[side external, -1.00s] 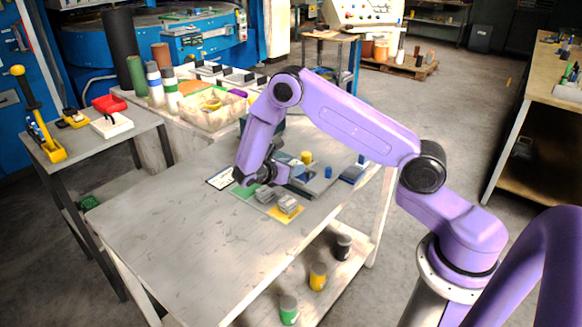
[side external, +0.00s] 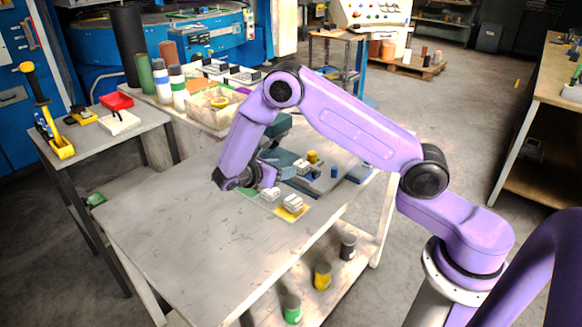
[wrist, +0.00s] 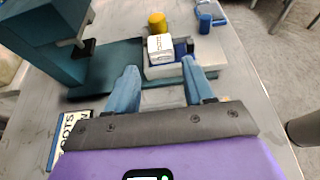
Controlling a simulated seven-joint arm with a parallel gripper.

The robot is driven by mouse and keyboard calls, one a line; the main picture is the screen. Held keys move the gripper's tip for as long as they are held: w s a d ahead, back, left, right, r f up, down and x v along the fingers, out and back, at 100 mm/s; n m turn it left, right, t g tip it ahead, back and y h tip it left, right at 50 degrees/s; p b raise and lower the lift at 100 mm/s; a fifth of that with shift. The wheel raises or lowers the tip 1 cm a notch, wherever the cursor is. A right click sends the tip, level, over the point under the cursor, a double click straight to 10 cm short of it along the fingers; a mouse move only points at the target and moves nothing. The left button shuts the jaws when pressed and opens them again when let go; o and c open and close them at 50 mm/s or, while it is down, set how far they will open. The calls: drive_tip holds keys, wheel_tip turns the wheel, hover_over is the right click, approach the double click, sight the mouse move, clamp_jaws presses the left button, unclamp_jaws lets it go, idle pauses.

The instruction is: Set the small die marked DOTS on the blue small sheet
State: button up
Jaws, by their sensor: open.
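A small white die (wrist: 160,47) with small dark lettering, which seems to read DOTS, sits on the light tray of the teal press in the wrist view. It also shows in the side external view (side external: 303,166). My gripper (wrist: 159,66) is open and empty, its blue fingers pointing toward the die, which stands just beyond and between the tips. In the side external view my gripper (side external: 268,176) is low over the table, left of that die. I cannot make out the blue small sheet for certain.
The teal press (wrist: 48,35) rises at the left of the wrist view. A yellow cylinder (wrist: 157,22) and a blue cylinder (wrist: 204,22) stand behind the die. Two other dies sit near the front, one on a yellow sheet (side external: 288,216). The table's left part (side external: 180,235) is clear.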

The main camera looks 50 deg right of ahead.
drive_tip(key=s+a+r+m+y, duration=0.2)
drive_tip(key=s+a+r+y, duration=0.1)
drive_tip(key=s+a+r, duration=0.3)
drive_tip(key=s+a+r+m+y, duration=0.1)
drive_tip(key=s+a+r+y, duration=0.25)
drive_tip(key=s, duration=0.45)
drive_tip(key=s+r+m+y, duration=0.2)
drive_tip(key=s+y, duration=0.5)
drive_tip(key=s, duration=1.2)
drive_tip(key=shift+s+d+r, duration=0.15)
drive_tip(key=shift+s+r, duration=0.05)
drive_tip(key=shift+r, duration=0.15)
